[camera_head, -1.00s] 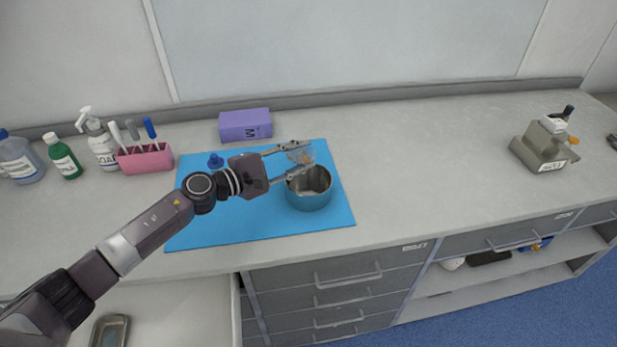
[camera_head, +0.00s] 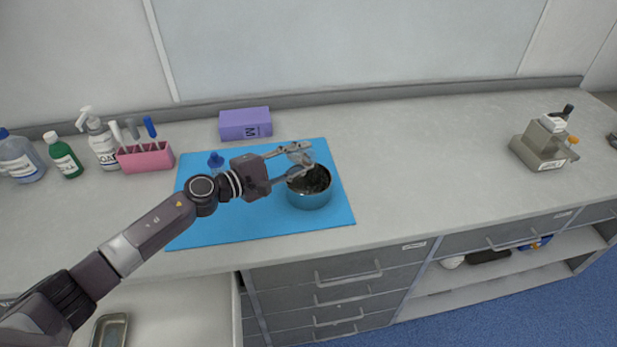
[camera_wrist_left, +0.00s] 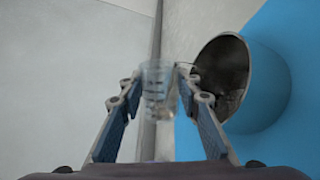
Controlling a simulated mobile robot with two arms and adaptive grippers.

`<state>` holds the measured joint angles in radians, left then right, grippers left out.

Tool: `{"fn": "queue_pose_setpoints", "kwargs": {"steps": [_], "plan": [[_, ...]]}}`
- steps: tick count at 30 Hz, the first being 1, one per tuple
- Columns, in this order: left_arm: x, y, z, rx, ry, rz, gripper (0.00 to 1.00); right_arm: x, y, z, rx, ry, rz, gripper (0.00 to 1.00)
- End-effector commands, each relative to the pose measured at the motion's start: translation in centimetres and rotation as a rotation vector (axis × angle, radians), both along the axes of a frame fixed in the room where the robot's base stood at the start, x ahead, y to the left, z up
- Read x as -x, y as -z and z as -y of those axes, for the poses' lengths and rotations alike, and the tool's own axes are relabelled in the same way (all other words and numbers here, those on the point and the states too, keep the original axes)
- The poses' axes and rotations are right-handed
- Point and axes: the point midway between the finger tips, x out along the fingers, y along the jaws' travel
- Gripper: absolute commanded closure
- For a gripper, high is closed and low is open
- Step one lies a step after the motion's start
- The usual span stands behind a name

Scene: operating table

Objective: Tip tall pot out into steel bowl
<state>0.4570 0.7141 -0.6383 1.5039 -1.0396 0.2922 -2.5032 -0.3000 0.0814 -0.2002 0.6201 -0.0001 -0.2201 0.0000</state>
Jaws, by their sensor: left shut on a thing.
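The tall pot (camera_head: 305,158) is a small clear vessel, held over the steel bowl's far rim. My left gripper (camera_head: 303,161) is shut around it. In the left wrist view the pot (camera_wrist_left: 156,88) sits between the two fingers and looks nearly clear, with some small bits that I cannot make out. There it lies tilted relative to the bowl. The bowl (camera_wrist_left: 262,85) is right of the fingers in the wrist view.
A blue-topped item (camera_head: 216,161) stands on the mat behind my wrist. A purple box (camera_head: 245,124), a pink holder (camera_head: 146,159) and several bottles stand at the back left. A grey device (camera_head: 544,145) is far right. The counter between mat and device is clear.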

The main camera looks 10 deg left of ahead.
Motion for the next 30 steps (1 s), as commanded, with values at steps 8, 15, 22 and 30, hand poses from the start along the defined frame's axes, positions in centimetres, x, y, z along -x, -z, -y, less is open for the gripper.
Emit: {"fn": "queue_pose_setpoints", "kwargs": {"steps": [8, 15, 22, 30], "plan": [[0.02, 0.12, 0.03, -0.015, 0.0, 0.012, 0.94, 0.0, 0.0, -0.06, -0.001, 0.0, 0.0, 0.6], [0.02, 0.21, 0.03, -0.025, 0.0, 0.019, 0.94, 0.0, 0.0, -0.19, -0.002, 0.001, 0.001, 0.6], [0.03, 0.29, 0.05, -0.035, 0.0, 0.027, 0.94, 0.0, 0.0, -0.26, -0.003, 0.001, 0.0, 0.6], [0.01, 0.25, 0.01, -0.046, 0.001, 0.036, 0.94, 0.0, 0.11, -0.25, -0.003, 0.002, 0.0, 0.6]]}}
